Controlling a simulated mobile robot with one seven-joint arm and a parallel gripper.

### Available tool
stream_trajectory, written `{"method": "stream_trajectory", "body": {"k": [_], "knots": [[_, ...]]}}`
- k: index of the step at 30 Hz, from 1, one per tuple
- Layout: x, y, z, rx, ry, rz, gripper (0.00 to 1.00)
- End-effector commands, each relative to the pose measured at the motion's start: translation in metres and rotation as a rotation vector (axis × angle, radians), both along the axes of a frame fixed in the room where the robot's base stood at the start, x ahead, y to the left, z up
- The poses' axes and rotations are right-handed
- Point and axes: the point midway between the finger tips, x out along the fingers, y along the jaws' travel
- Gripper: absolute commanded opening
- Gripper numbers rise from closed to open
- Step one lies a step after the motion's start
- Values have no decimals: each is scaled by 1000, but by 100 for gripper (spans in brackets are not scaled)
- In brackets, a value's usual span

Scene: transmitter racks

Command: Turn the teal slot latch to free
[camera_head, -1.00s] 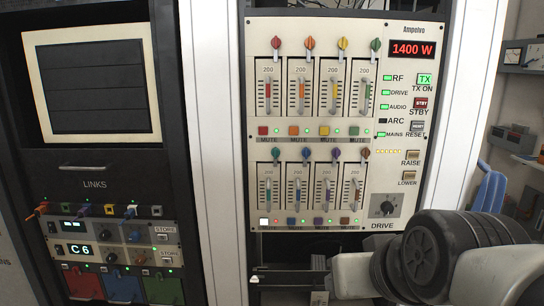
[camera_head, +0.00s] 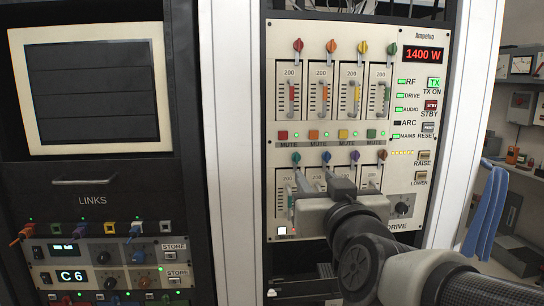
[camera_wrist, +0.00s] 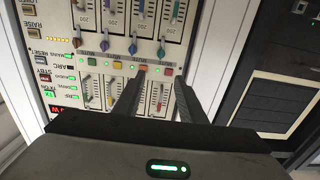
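The teal slot latch (camera_head: 296,157) is the leftmost knob in the lower row of the Ampelvo panel (camera_head: 420,200), above a slider slot. In the wrist view, which sees the panel upside down, the teal latch (camera_wrist: 161,53) appears ahead, between the lines of my two fingers. Its exact turn angle is too small to tell. My gripper (camera_head: 322,178) is in front of the lower slots, just below and right of the teal latch in the head view. In the wrist view, my gripper (camera_wrist: 157,80) has its fingers apart with nothing between them. It appears short of the latch, not touching it.
Blue (camera_head: 326,156), purple (camera_head: 355,155) and brown (camera_head: 382,154) latches stand close to the right in the same row. Mute buttons (camera_head: 313,134) lie just above. A links rack (camera_head: 100,200) stands left. Open space lies before the panel.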

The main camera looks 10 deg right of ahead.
Motion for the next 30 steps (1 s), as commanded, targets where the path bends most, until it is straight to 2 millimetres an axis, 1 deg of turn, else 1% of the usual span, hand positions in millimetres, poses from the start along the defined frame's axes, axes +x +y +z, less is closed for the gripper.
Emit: {"method": "stream_trajectory", "body": {"k": [1, 6, 11, 13, 21, 24, 27, 30], "knots": [[6, 2, 4, -2, 6, 4, 37], [30, 2, 7, -4, 10, 1, 37], [49, 3, 7, -7, 10, 4, 37], [64, 3, -1, -6, 6, 5, 37], [121, 2, -2, -6, 3, 4, 37], [139, 2, -1, -7, 2, 4, 37], [152, 1, 0, -6, 2, 3, 37], [160, 2, 0, -5, 1, 3, 37]]}}
